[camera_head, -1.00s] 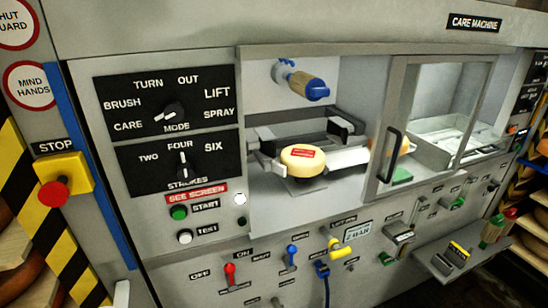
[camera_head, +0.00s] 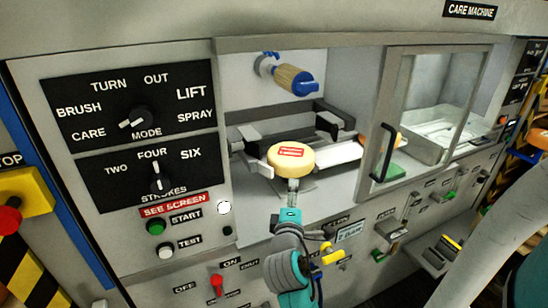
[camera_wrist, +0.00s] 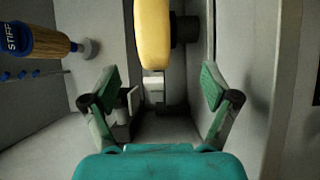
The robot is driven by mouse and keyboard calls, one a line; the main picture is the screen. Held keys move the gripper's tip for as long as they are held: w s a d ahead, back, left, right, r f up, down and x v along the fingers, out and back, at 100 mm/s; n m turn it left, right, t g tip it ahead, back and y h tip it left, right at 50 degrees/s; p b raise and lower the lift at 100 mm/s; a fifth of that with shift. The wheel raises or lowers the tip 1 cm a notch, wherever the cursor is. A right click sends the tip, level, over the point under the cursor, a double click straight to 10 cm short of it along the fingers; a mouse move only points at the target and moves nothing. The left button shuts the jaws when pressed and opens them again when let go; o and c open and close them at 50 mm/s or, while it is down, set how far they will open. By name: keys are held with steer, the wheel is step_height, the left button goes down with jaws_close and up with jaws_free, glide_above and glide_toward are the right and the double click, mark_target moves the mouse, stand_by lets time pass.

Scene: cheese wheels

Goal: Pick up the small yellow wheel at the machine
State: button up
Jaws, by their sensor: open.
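The small yellow wheel (camera_head: 291,157) has a red label on its top and sits in the open bay of the care machine, by dark and grey holder arms. The wrist view shows the wheel (camera_wrist: 153,35) edge-on, in line with the gap between my fingers and beyond their tips. My gripper (camera_head: 293,190) is in front of and just below the wheel in the head view. In the wrist view its two green-padded fingers (camera_wrist: 159,88) are spread wide with nothing between them. The wheel's underside is hidden in the head view.
A blue-tipped brush (camera_head: 295,80) hangs above the wheel; it shows at left in the wrist view (camera_wrist: 35,40). A sliding door (camera_head: 390,120) with a dark handle stands to the right. The control panel (camera_head: 130,150) lies left, with switches below the bay.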

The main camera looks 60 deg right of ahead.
mark_target(295, 172)
steer(key=shift+w+d+r, duration=0.3)
steer(key=shift+d+r, duration=0.25)
steer(key=shift+d, duration=0.2)
steer(key=shift+x, duration=5.1)
jaws_close()
steer(key=shift+r, duration=0.15)
